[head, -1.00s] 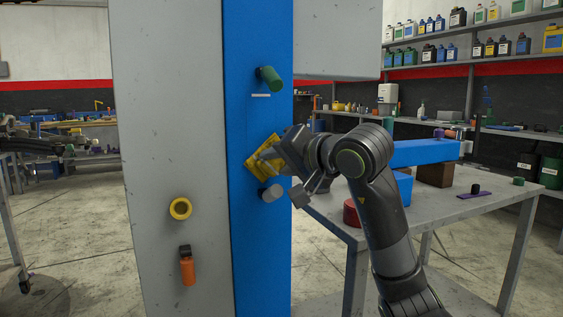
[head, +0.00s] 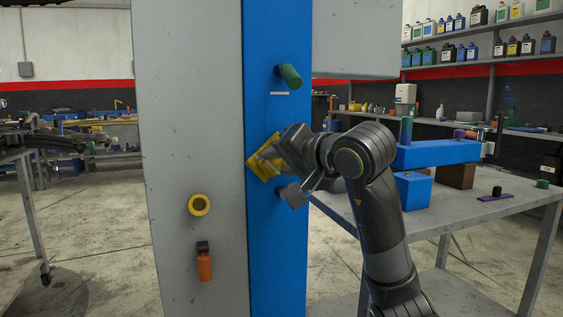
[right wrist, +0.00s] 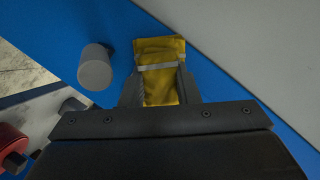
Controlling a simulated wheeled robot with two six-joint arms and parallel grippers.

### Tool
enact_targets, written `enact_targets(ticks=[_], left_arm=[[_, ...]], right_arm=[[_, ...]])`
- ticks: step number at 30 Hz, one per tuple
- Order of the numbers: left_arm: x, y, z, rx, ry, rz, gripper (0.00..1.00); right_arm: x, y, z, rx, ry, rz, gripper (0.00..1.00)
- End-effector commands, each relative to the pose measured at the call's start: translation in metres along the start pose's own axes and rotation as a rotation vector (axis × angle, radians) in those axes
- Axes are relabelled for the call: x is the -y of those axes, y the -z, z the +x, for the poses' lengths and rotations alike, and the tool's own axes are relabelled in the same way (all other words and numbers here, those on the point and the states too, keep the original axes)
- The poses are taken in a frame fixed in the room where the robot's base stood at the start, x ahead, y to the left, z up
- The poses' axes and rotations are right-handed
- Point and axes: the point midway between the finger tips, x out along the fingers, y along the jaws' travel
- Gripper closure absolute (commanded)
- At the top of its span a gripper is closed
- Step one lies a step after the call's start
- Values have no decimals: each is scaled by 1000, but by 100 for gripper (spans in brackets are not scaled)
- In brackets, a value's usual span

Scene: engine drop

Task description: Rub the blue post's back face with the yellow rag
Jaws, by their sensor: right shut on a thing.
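The blue post (head: 277,230) stands upright in the middle of the head view, against a grey panel on its left. My right gripper (head: 268,156) is shut on the yellow rag (head: 262,168) and holds it at the post's visible blue face. In the right wrist view the rag (right wrist: 161,92) sits between the fingers, in front of the blue surface (right wrist: 125,30); whether it touches cannot be told for sure. A green peg (head: 289,75) sticks out above the rag. A grey peg (right wrist: 95,67) is close beside the gripper. My left gripper is not in view.
A workbench (head: 430,215) at right holds a long blue block (head: 440,153) and other parts. A grey box (head: 355,40) juts out at upper right.

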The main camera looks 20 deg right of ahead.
Motion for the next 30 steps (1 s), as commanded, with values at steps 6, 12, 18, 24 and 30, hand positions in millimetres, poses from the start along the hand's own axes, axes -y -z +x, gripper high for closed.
enact_targets(ticks=[6,12,18,24,30], left_arm=[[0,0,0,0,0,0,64],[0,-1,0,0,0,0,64],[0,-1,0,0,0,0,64],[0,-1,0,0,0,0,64],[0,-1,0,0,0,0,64]], right_arm=[[0,1,1,0,0,0,94],[-6,7,-3,-3,-2,0,94],[-11,12,-6,-1,-1,1,94],[-17,19,-7,-2,-2,1,94],[-22,25,-8,-2,-2,0,94]])
